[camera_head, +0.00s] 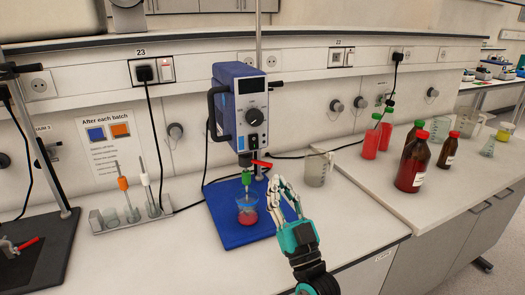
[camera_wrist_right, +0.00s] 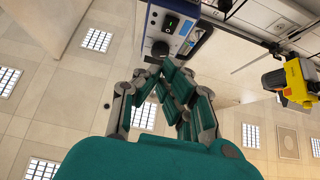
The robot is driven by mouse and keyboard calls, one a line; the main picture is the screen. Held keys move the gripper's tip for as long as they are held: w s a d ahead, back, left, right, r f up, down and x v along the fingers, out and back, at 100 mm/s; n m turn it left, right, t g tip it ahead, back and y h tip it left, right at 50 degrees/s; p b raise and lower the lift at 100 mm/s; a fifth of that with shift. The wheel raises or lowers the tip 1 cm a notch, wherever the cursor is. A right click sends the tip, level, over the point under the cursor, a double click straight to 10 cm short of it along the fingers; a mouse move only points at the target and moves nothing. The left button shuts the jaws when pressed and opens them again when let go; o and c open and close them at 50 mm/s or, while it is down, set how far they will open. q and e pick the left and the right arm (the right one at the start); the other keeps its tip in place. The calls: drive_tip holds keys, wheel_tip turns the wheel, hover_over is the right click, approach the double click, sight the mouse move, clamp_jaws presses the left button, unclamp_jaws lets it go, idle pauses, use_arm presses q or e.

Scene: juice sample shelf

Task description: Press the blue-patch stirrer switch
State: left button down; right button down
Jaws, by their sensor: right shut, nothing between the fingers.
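The blue overhead stirrer (camera_head: 228,103) stands on a blue base plate (camera_head: 225,232) against the wall. Its front panel has a display and a round black knob (camera_head: 255,117); a small dark switch-like part (camera_head: 252,138) sits below the knob. In the right wrist view, the panel shows at the top with a black switch (camera_wrist_right: 172,22) bearing a green mark. My right gripper (camera_head: 278,183) is shut and empty, below and right of the panel. Its fingertips (camera_wrist_right: 167,68) appear near the panel in the wrist view; contact cannot be told. My left gripper is out of view.
A beaker of red liquid (camera_head: 248,216) sits below the stirrer, beside my right gripper. A red lever (camera_head: 262,163) sticks out above my fingers. An empty jug (camera_head: 316,170) and red-filled bottles (camera_head: 411,165) stand to the right. A wall notice (camera_head: 108,150) has blue and orange patches.

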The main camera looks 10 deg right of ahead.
sight(255, 136)
drive_tip(key=w+r, duration=0.1)
drive_tip(key=w, duration=0.2)
drive_tip(key=w+a+r+p, duration=0.1)
drive_tip(key=w, duration=0.1)
drive_tip(key=w+a+r+p, duration=0.1)
drive_tip(key=w, duration=0.2)
drive_tip(key=shift+w+a+r, duration=0.15)
drive_tip(key=shift+w+a, duration=0.05)
drive_tip(key=shift+w, duration=0.1)
